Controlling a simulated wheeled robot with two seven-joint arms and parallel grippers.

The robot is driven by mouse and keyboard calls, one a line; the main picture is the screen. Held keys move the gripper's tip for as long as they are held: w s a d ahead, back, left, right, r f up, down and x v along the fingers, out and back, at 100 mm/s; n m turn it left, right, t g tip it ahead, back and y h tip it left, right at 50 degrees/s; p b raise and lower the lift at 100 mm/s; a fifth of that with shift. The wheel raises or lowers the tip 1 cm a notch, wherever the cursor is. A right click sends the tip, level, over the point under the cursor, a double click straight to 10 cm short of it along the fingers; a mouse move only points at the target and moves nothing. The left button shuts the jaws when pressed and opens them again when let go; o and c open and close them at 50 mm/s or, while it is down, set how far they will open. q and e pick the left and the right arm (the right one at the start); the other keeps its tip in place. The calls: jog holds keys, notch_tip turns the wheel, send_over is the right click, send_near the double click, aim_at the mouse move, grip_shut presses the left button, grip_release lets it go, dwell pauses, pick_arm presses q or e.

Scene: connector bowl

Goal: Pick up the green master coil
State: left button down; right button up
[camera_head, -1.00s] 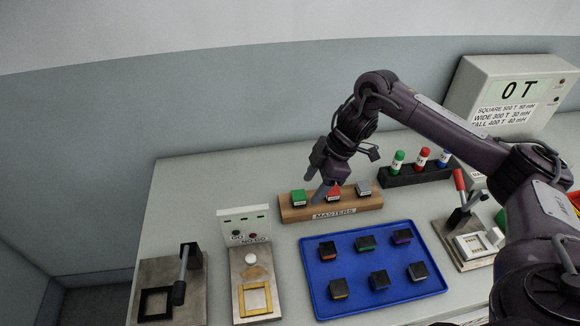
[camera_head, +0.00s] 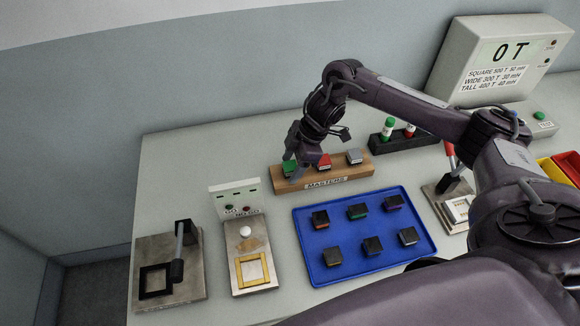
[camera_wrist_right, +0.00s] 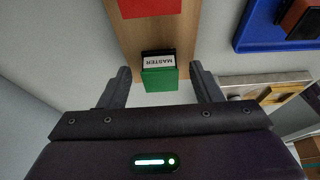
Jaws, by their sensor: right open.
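The green master coil (camera_head: 289,168) sits at the left end of the wooden masters block (camera_head: 340,177), partly covered by my gripper in the head view. In the right wrist view the green master coil (camera_wrist_right: 159,79), with a white label reading MASTER, lies between the two fingers. My left gripper is not in view.
A blue tray (camera_head: 408,262) with several dark coils lies in front of the block. A go/no-go fixture (camera_head: 233,199) stands front left of it. A dark rack (camera_head: 420,139) with coloured-capped cylinders is behind right. A lever fixture (camera_head: 192,290) is at far left.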

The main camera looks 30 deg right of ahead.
jog(key=c, duration=1.1)
jog(key=shift+r, duration=0.2)
